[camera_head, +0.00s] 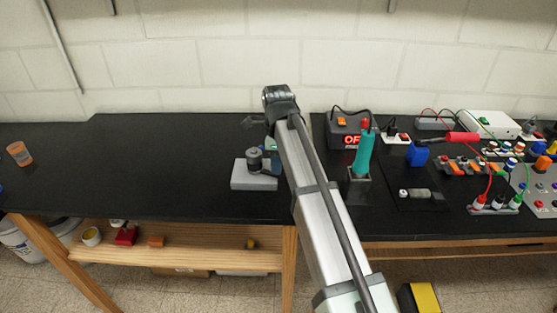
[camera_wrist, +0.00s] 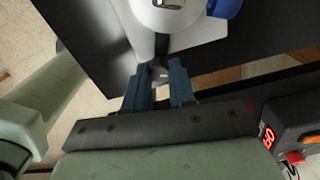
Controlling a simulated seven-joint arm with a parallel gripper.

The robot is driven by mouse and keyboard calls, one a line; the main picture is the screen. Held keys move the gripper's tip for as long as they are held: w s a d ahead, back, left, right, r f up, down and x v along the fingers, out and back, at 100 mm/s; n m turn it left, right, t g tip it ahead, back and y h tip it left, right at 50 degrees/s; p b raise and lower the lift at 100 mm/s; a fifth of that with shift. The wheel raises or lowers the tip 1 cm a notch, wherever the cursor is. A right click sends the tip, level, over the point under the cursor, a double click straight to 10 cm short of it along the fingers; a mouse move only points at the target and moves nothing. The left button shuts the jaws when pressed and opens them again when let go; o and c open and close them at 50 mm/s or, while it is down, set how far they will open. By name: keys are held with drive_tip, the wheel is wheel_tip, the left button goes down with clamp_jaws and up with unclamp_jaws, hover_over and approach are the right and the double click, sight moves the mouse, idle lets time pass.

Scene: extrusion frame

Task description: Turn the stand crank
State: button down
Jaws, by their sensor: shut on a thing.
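The stand has a pale grey base block (camera_head: 254,182) on the black bench, left of my arm in the head view. A dark upright cylinder (camera_head: 254,158) stands on the block. In the wrist view the stand's white round top (camera_wrist: 168,14) and grey plate (camera_wrist: 207,32) lie just beyond my fingers. A dark bar (camera_wrist: 162,46), seemingly the crank, runs from the white top down between my blue fingers. My gripper (camera_wrist: 160,73) is shut on its end. In the head view my arm hides most of the gripper and the grip.
Right of my arm stand a red-display box (camera_head: 346,140), a teal tool in a holder (camera_head: 364,155) and several wired boards. An orange cup (camera_head: 19,153) sits at far left. The left bench top is mostly clear. A wooden shelf (camera_head: 200,260) holds small items below.

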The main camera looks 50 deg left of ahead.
drive_tip(key=shift+s+d+m, duration=0.25)
drive_tip(key=shift+s+m, duration=0.55)
drive_tip(key=shift+m, duration=0.5)
drive_tip(key=shift+s+m, duration=0.8)
drive_tip(key=shift+m, duration=0.4)
drive_tip(key=shift+s+a+m, duration=0.1)
drive_tip(key=shift+s+m, duration=0.7)
drive_tip(key=shift+m, duration=0.3)
drive_tip(key=shift+s+a+m, duration=0.25)
drive_tip(key=shift+s+m, duration=0.35)
drive_tip(key=shift+m, duration=0.5)
drive_tip(key=shift+s+a+m, duration=0.1)
drive_tip(key=shift+s+m, duration=0.05)
drive_tip(key=shift+m, duration=0.15)
drive_tip(key=c, duration=0.9)
unclamp_jaws()
drive_tip(key=shift+c, duration=0.2)
drive_tip(key=shift+r, duration=0.15)
